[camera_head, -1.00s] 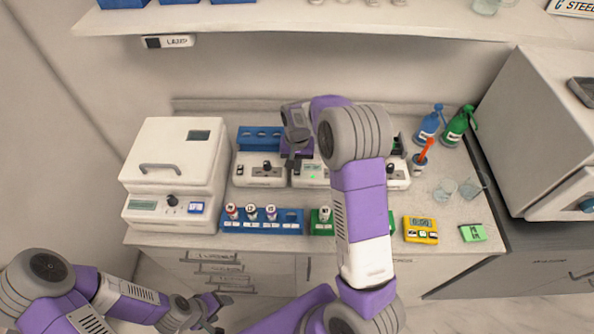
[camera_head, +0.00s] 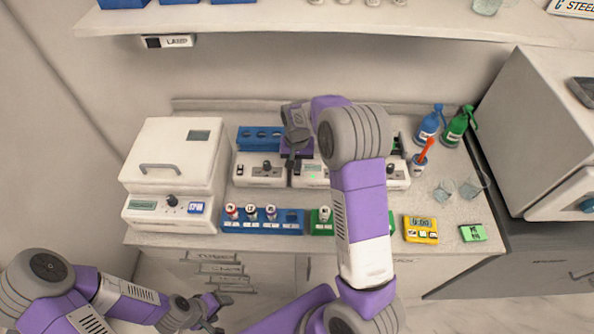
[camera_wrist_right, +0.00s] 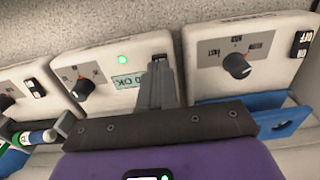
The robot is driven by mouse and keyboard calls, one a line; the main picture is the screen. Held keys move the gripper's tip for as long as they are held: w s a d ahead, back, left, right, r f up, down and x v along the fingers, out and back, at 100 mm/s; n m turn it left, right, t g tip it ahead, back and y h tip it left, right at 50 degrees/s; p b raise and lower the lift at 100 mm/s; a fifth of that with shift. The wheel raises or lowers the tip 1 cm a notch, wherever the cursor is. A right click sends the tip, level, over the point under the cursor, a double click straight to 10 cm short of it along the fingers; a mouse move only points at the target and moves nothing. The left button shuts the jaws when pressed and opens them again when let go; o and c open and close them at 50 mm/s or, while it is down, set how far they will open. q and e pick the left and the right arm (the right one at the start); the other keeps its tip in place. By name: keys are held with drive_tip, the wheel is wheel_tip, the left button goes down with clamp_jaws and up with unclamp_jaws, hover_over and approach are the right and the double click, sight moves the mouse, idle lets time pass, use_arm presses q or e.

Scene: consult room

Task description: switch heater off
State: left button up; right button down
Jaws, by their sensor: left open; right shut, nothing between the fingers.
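Three white control units stand in a row on the counter: a left one (camera_head: 243,178), a middle one (camera_head: 301,183) and a right one (camera_head: 397,185). I cannot read which is the heater. My right gripper (camera_head: 291,162) is shut and empty, at the left end of the middle unit. In the right wrist view its fingertips (camera_wrist_right: 160,68) are at the middle unit (camera_wrist_right: 110,55), beside its lit green light (camera_wrist_right: 122,59) and OK display (camera_wrist_right: 127,81), hiding what lies behind them. Contact is unclear. The neighbouring unit's switch (camera_wrist_right: 302,42) reads OFF. My left gripper (camera_head: 220,303) is open, low before the counter.
A white lidded machine (camera_head: 172,165) stands left. A blue rack (camera_head: 290,229) with several vials and a yellow timer (camera_head: 420,237) lie in front. Bottles (camera_head: 458,128), glass beakers and a large grey cabinet are at the right. A shelf (camera_head: 300,22) hangs above.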

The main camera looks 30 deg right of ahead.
drive_tip(key=shift+f+b, duration=0.7)
drive_tip(key=shift+f, duration=0.3)
idle(0.8)
drive_tip(key=shift+s, duration=0.1)
drive_tip(key=shift+r+p, duration=2.7)
drive_tip(key=shift+r, duration=0.85)
